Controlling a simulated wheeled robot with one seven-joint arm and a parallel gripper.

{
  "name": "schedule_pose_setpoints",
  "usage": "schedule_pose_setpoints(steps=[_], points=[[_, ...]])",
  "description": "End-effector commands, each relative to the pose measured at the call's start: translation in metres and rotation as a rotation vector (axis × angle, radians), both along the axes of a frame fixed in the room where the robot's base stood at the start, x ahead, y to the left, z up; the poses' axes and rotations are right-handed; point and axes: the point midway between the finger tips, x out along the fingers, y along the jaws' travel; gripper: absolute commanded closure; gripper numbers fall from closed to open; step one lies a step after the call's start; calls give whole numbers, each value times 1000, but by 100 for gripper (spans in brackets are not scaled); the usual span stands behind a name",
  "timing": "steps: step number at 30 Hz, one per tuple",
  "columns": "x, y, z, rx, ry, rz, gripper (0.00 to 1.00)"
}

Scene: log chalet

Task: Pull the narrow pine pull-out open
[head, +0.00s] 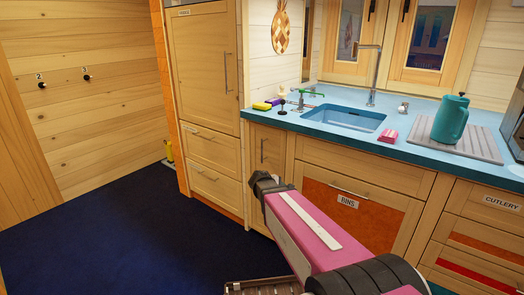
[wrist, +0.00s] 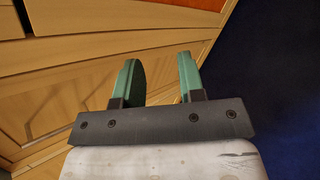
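The narrow pine pull-out (head: 262,170) is a slim front under the blue worktop, between the tall cabinet and the bins front. Its upright metal handle (head: 262,150) shows near its top, and the front looks flush with its neighbours. My arm's dark end covers its lower part in the head view, and the gripper fingers cannot be made out there. In the wrist view my gripper (wrist: 160,62) has two green fingers spread apart with nothing between them. Pine fronts (wrist: 90,60) lie behind the fingers; the handle is not seen in this view.
A tall pine cabinet (head: 205,75) stands to the left and the bins front (head: 350,205) to the right, both appearing closed. A sink (head: 345,117) and a teal jug (head: 451,118) are on the worktop (head: 420,153). The dark blue carpet (head: 110,230) is clear at left.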

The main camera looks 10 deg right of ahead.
Motion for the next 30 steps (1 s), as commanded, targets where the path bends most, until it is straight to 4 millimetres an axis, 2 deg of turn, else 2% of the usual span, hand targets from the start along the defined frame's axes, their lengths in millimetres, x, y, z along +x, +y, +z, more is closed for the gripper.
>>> schedule_pose_setpoints(steps=[1,6,12,15,19,25,30], points=[[23,8,8,-100,13,88,64],[79,41,46,-492,81,374,64],[126,89,84,-903,168,604,64],[138,106,96,-1036,199,660,64],[145,117,103,-1119,219,694,64],[153,112,103,-1130,223,696,64],[172,101,103,-1128,222,695,64]])
